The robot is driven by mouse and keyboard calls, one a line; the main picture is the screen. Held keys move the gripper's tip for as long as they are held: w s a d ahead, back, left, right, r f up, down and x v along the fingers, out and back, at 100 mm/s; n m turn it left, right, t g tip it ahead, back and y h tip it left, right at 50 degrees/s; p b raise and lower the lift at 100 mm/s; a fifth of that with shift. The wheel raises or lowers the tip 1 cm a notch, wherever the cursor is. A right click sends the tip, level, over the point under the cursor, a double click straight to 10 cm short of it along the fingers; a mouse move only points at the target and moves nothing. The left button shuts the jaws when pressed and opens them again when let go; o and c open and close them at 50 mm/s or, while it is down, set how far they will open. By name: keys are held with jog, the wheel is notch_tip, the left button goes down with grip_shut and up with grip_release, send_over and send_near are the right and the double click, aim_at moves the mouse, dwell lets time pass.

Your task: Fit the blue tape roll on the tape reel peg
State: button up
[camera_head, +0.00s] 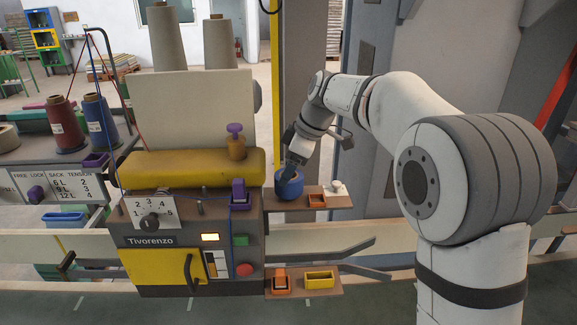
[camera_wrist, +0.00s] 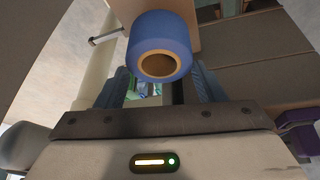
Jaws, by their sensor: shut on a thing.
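The blue tape roll (camera_head: 289,185) is at the left part of a brown side shelf on the sack machine; whether it touches the shelf is unclear. My gripper (camera_head: 291,163) reaches down to it from above and is shut on it. In the wrist view the blue roll (camera_wrist: 160,33) shows its tan core ring and dark, empty-looking bore, with my gripper's fingers (camera_wrist: 160,88) on both sides of its near end. A short metal rod (camera_wrist: 106,37) lies left of the roll there; I cannot tell whether it is the tape reel peg.
The side shelf (camera_head: 330,203) also carries an orange tray (camera_head: 317,200) and a white knob (camera_head: 337,187). A lower shelf (camera_head: 305,292) holds orange and yellow bins. The machine body (camera_head: 180,235) stands left of the roll, with a purple part (camera_head: 239,192) nearby.

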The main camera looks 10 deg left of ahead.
jog(key=shift+f+b, duration=0.55)
jog(key=shift+f, duration=0.25)
jog(key=o, duration=1.1)
jog(key=v, duration=0.7)
jog(key=shift+d+r, duration=0.2)
jog(key=shift+r, duration=0.05)
jog(key=s+d+f+m+h, duration=0.1)
jog(key=s+d+f+m, duration=0.4)
jog(key=s+d, duration=0.3)
jog(key=s+d+f+m+t+h, duration=0.1)
jog(key=s+d+f+m, duration=0.4)
jog(key=s, duration=0.5)
jog(key=s+d+f+m+t+h, duration=0.1)
jog(key=s+d+f+m+h, duration=0.1)
jog(key=s+d+f+m, duration=0.3)
jog(key=shift+s+d+f+m+h, duration=0.1)
jog(key=shift+s+d+m, duration=0.5)
jog(key=shift+d, duration=0.45)
jog(key=shift+s+d+f+m+h, duration=0.1)
jog(key=shift+s+d+m, duration=0.3)
jog(key=shift+s+d, duration=0.5)
jog(key=shift+s+d+m+h, duration=0.1)
jog(key=shift+s+d+m, duration=0.35)
jog(key=shift+d, duration=0.75)
